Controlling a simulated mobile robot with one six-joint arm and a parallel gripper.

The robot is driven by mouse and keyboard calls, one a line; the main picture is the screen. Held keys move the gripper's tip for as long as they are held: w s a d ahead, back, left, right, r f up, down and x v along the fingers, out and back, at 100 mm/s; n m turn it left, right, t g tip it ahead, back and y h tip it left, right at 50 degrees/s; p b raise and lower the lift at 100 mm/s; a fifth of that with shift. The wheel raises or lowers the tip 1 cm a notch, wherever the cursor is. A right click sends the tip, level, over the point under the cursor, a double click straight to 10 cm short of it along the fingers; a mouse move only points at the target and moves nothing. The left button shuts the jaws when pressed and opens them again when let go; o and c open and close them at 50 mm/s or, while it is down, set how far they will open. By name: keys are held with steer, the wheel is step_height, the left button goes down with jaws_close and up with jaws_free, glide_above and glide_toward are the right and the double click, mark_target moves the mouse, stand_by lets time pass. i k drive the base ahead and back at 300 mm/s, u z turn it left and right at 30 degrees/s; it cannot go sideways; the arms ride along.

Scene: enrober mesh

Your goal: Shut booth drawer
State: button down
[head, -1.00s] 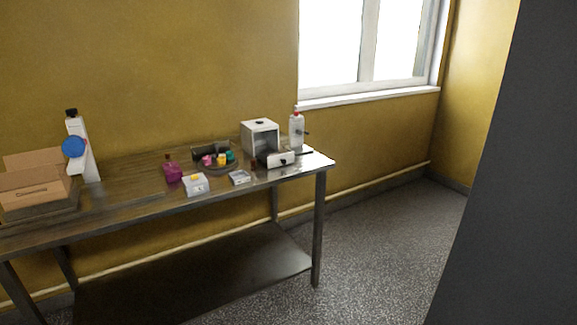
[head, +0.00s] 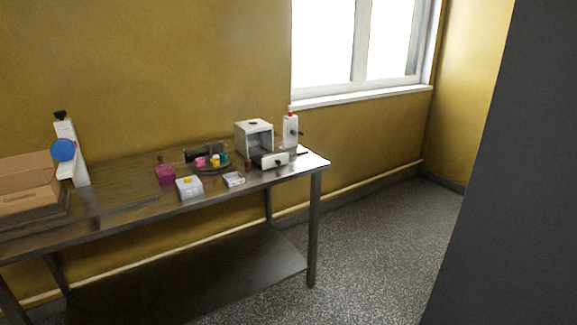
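My gripper is not in view.
A white bottle (head: 290,131) stands right of the booth. A cardboard box (head: 28,184) is far left. Floor at right is clear.

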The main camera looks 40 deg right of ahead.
mark_target(266, 163)
steer(key=i, duration=1)
